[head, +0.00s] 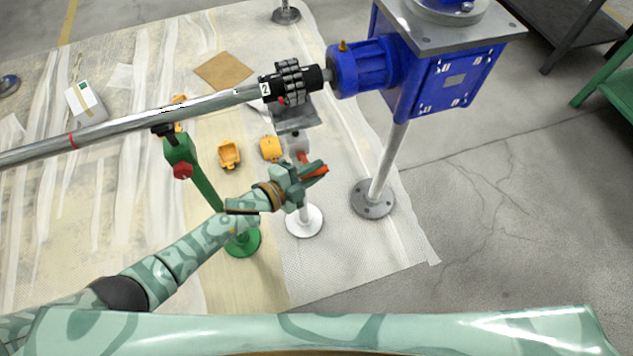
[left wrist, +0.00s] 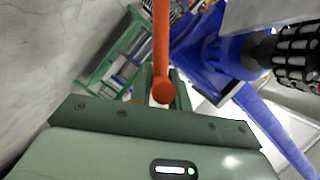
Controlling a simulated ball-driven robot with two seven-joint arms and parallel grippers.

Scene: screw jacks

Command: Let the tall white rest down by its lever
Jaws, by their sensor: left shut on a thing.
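The tall white rest (head: 304,221) stands under the shaft near the coupling, its round white base flat on the mat. Its post is partly hidden by my left gripper (head: 308,178). A grey bracket (head: 296,119) sits above the post, just below the coupling; I cannot tell whether it touches. The rest's orange-red lever (head: 315,172) sticks out to the right between my left fingers, which are shut on it. In the left wrist view the lever (left wrist: 161,45) runs down to a round end near the fingers. My right gripper is not in view.
A long steel shaft (head: 150,121) ends at a black chain coupling (head: 290,82) beside a blue motor housing (head: 440,75). A green rest (head: 207,187) with a red knob stands left of my gripper. Yellow parts (head: 229,154) lie on the mat.

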